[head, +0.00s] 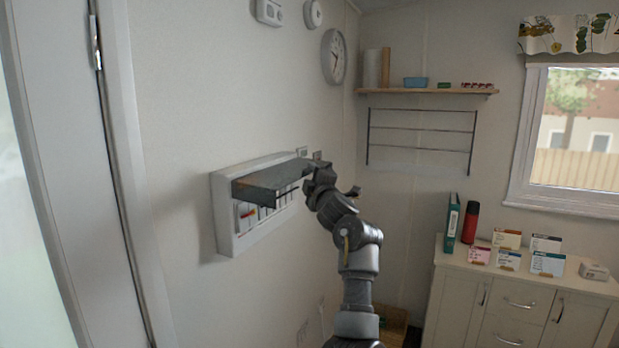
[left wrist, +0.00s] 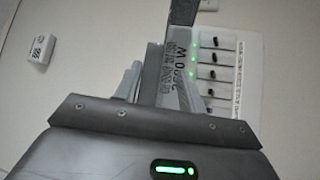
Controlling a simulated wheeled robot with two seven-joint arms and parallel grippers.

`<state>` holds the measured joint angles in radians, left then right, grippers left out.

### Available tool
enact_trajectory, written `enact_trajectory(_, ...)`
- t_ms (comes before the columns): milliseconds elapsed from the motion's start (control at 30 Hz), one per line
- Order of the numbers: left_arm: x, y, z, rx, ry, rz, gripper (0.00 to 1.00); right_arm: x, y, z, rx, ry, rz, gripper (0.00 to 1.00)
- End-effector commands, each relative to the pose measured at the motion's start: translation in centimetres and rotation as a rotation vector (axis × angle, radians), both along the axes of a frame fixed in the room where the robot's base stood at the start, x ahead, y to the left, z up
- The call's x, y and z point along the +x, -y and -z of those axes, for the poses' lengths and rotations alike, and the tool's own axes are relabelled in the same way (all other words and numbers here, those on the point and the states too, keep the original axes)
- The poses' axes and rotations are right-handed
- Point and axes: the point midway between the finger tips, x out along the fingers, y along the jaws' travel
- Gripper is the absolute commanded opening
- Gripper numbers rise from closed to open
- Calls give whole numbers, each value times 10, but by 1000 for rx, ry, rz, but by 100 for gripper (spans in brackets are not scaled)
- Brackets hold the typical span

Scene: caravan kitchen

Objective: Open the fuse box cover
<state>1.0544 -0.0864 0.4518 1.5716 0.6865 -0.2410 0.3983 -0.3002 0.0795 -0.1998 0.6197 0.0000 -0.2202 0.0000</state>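The fuse box (head: 226,222) is a white box on the left wall. Its grey cover (head: 268,181) is raised and sticks out from the wall roughly level, with the breakers showing below. My left gripper (head: 308,172) is at the cover's right end. In the left wrist view, the fuse box's white panel (left wrist: 232,75) shows black switches and green lights. A dark strip, apparently the cover (left wrist: 183,12), runs down towards the fingers of my left gripper (left wrist: 158,85). Whether the fingers grip it is unclear. My right gripper is not in view.
A door frame (head: 128,150) stands left of the fuse box. A cabinet (head: 520,300) with a green binder (head: 452,222), a red bottle (head: 469,222) and several small boxes is at the right. A shelf (head: 430,91) and wire rack (head: 420,130) hang on the back wall.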

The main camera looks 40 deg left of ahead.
Motion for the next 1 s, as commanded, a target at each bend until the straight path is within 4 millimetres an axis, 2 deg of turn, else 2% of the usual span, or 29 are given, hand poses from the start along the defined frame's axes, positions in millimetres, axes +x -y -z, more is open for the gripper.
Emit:
enact_trajectory(33, -4, 7, 7, -1, 4, 2, 40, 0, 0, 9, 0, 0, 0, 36)
enact_trajectory(200, -21, 36, 15, -2, 6, 1, 40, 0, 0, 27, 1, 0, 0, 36)
enact_trajectory(500, -44, 75, 20, 1, 4, -2, 40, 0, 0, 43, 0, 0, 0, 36)
enact_trajectory(867, -48, 81, 19, 2, 2, -2, 40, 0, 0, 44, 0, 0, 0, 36)
enact_trajectory(900, -48, 81, 19, 2, 2, -2, 39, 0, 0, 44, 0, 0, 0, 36)
enact_trajectory(1000, -42, 83, 25, 13, -19, 3, 26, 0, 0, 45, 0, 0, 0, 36)
